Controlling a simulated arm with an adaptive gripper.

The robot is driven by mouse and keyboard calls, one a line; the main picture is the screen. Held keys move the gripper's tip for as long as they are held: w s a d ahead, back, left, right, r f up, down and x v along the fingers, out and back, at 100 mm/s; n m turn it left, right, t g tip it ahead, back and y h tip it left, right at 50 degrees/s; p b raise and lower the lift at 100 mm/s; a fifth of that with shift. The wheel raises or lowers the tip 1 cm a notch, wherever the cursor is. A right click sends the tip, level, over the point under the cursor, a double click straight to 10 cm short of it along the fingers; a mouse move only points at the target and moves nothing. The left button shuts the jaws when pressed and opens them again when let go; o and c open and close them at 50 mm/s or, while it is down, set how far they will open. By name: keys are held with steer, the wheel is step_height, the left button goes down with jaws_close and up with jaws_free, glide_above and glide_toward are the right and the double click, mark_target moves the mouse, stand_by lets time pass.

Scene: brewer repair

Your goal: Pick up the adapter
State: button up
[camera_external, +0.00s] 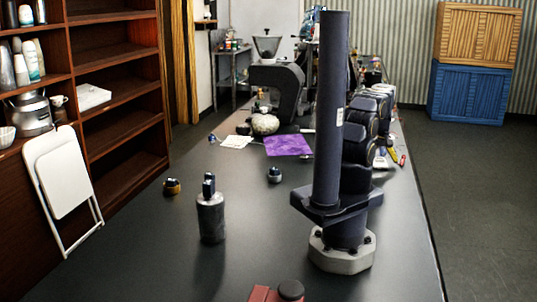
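I cannot tell for certain which thing is the adapter. A small dark round piece with a brassy lower part (172,187) lies on the dark table (130,255) at the left. Another small dark round piece with a pale top (274,175) lies near the table's middle. A grey cylinder with a dark top fitting (211,214) stands upright between my arm and the left table edge. My arm rises at the right of the table. My gripper does not show; it may be hidden behind the arm or out of frame.
A dark machine with a clear hopper (280,90) stands farther back, with a patterned round object (264,124) before it. A purple cloth (288,145) and white paper (237,142) lie nearby. A red item (263,293) is at the front edge. The left front table is clear.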

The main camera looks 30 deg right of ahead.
steer(key=c, duration=0.9)
steer(key=shift+c, duration=0.2)
